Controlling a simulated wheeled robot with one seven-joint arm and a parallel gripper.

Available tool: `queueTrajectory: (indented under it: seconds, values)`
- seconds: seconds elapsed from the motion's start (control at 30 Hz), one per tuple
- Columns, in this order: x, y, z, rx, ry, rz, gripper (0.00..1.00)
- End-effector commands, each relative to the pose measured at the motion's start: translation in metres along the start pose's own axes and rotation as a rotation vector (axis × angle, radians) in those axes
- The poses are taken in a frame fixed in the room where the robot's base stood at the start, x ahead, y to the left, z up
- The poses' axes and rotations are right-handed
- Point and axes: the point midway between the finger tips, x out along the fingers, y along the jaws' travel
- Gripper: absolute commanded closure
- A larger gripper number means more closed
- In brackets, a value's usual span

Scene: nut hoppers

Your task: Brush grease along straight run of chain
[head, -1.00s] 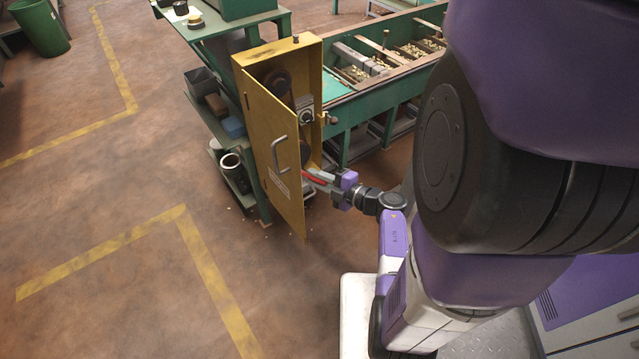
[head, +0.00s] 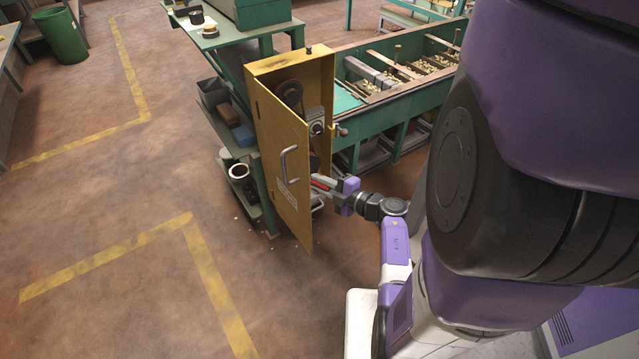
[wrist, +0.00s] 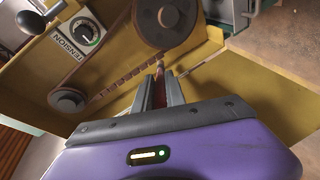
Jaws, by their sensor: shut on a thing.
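My gripper (wrist: 160,92) is shut on a thin red-handled tool, likely the brush (wrist: 160,74). Its far end is too small to make out. In the head view my gripper (head: 327,188) is at the open side of the yellow chain guard (head: 279,66), with red (head: 319,184) showing at its jaws. In the wrist view a brown chain (wrist: 108,89) runs slanting between a small dark sprocket (wrist: 67,100) and a large dark sprocket (wrist: 166,20). The tool points into the guard near the large sprocket. I cannot tell whether it touches the chain.
The guard's door (head: 284,170) stands open, between my gripper and the floor at left. A tension dial (wrist: 88,32) is inside the guard. A green hopper bench (head: 400,119) with nuts stands behind. A shelf with a white-rimmed pot (head: 239,171) is left. Floor at left is clear.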

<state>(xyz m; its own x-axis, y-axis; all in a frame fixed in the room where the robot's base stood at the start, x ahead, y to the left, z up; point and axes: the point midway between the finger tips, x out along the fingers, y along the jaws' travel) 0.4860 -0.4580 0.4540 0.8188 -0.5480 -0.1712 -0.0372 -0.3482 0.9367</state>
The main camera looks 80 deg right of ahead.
Motion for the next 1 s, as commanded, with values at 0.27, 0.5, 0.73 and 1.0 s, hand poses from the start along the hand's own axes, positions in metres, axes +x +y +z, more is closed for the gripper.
queueTrajectory:
  seconds: [0.27,0.5,0.73,1.0]
  values:
    - [0.003,0.001,0.001,0.000,0.001,0.000,1.00]
    - [0.008,0.002,0.002,0.000,0.001,0.000,1.00]
    - [0.011,0.003,0.003,0.000,0.000,0.000,1.00]
    - [0.015,0.004,0.004,0.000,0.000,0.000,1.00]
